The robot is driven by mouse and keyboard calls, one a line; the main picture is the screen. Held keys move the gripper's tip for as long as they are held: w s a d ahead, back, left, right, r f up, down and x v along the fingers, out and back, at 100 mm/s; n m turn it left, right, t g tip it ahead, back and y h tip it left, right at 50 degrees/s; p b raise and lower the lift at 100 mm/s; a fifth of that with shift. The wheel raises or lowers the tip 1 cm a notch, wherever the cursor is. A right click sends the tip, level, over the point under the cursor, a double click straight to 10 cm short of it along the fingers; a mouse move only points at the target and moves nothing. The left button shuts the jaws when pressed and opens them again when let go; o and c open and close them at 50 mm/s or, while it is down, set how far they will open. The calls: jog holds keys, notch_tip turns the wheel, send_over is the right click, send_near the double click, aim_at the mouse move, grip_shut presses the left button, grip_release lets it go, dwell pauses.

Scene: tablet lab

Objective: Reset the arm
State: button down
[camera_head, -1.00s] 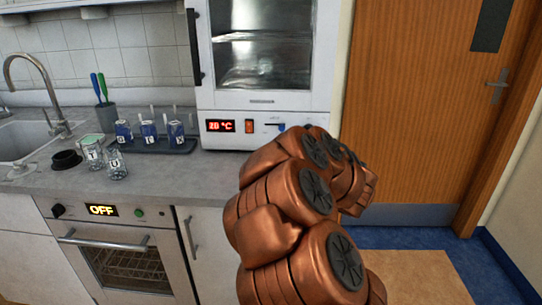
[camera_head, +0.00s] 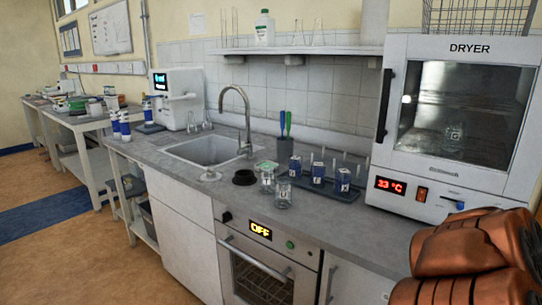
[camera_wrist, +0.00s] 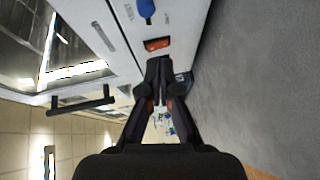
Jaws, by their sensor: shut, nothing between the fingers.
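My gripper (camera_wrist: 160,75) shows in the wrist view with its dark fingers together and empty. It is in front of the dryer's control panel, near the orange switch (camera_wrist: 157,44) and the blue knob (camera_wrist: 146,8); I cannot tell the exact gap. In the head view only my copper arm links show at the lower right, and the gripper is out of that view. The white dryer (camera_head: 382,170) has its door closed, a glass jar (camera_head: 454,133) inside, and a display reading 33 °C.
The counter (camera_head: 345,225) holds a dark rack (camera_head: 347,195) with blue-labelled containers, glass jars (camera_head: 283,194), a black ring (camera_head: 244,177) and a sink (camera_head: 207,150). The oven (camera_head: 262,280) below reads OFF. Open floor (camera_head: 80,255) lies at left.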

jog(key=s+a+r+m+g+h+p, duration=0.1)
jog(key=s+r+m+g+h+p, duration=0.35)
jog(key=m, duration=0.45)
jog(key=s+a+f+m+g+y+p, duration=0.2)
jog(key=s+a+g, duration=0.4)
jog(key=s+a, duration=0.8)
jog(key=s+a+f+m+g+y+p, duration=0.3)
jog(key=s+a+g, duration=0.4)
jog(key=s+a, duration=0.8)
jog(key=s+f+y, duration=0.1)
jog(key=s+y, duration=0.1)
jog(key=shift+a+f+y, duration=0.3)
jog(key=shift+f+y, duration=0.05)
